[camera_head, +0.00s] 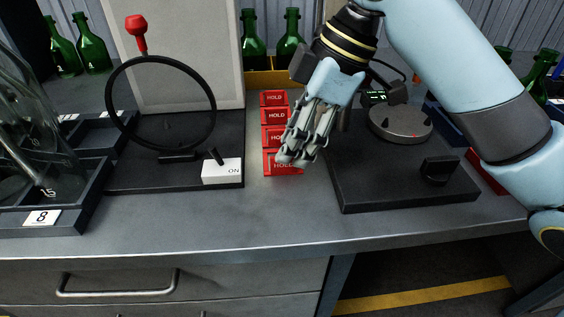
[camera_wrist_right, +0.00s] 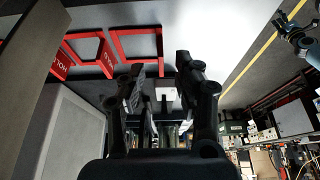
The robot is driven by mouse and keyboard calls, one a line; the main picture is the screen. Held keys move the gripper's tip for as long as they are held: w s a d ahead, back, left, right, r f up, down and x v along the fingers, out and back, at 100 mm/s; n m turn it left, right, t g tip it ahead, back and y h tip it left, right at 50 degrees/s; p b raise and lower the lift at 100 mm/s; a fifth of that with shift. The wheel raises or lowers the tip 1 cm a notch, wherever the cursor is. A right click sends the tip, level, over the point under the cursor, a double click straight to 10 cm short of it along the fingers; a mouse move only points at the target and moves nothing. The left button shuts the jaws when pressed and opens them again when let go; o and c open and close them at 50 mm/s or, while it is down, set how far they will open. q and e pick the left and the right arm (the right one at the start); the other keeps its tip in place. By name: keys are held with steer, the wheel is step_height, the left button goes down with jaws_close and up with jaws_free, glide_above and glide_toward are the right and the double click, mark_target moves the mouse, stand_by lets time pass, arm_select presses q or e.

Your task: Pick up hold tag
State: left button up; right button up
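Several red HOLD tags stand in a column on the grey bench; the nearest tag (camera_head: 270,165) is partly hidden behind my right gripper's fingertips, and the farthest tag (camera_head: 273,98) shows clear. The right gripper (camera_head: 300,155) points down over the near end of the column. In the right wrist view its fingers (camera_wrist_right: 167,75) are apart with nothing between them. A red tag frame (camera_wrist_right: 136,46) shows just left of the fingers there, and other tags lie farther left. I cannot tell whether a fingertip touches a tag. My left gripper is not in view.
Left of the tags is a black base with a ring stand (camera_head: 214,110) and a white ON switch (camera_head: 222,172). Right is a black base (camera_head: 400,195) with a round grey disc (camera_head: 400,122). Green bottles (camera_head: 92,45) stand behind. Bare bench lies in front.

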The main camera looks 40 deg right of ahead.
steer(key=x, duration=0.3)
steer(key=shift+f, duration=0.2)
jaws_close()
steer(key=shift+r, duration=0.1)
